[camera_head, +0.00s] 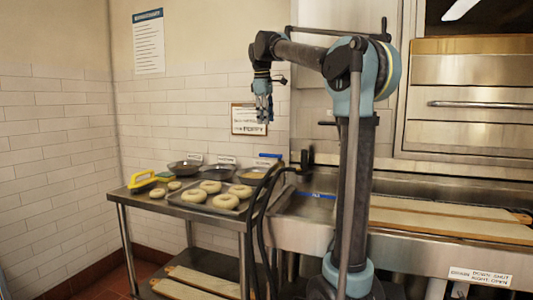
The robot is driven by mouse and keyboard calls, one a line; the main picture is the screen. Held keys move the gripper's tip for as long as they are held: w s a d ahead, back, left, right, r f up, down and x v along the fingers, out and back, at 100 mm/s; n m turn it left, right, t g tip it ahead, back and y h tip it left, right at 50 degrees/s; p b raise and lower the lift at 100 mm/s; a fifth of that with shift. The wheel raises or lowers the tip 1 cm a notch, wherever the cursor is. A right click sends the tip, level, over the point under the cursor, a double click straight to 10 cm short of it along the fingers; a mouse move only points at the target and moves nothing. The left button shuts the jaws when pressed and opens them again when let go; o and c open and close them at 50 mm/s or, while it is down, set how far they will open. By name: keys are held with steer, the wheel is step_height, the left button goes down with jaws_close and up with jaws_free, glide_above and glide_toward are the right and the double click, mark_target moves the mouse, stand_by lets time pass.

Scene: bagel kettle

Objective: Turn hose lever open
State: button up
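My gripper (263,112) hangs fingers-down in front of the tiled wall, above and behind the bagel table. It is small in view, and nothing shows clearly between its fingers. A black hose (262,205) loops down between the bagel table and the steel kettle unit. A dark upright fitting (304,160) stands near the top of the hose. I cannot tell for sure which part is the hose lever or how it is turned. My arm's upright link covers part of the steel unit.
A steel table (180,212) holds a tray of bagels (210,197), several bowls and a yellow-handled tool (142,179). A wall sign (249,119) is beside my gripper. Wooden boards (440,215) lie on the steel unit. A drain label (480,276) is at lower right.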

steer(key=f, duration=0.5)
steer(key=w+f, duration=0.1)
steer(key=f, duration=0.3)
steer(key=w+f, duration=0.1)
steer(key=f, duration=0.4)
steer(key=shift+w+d+f, duration=0.25)
steer(key=shift+d+f, duration=0.05)
steer(key=shift+d, duration=0.05)
jaws_close()
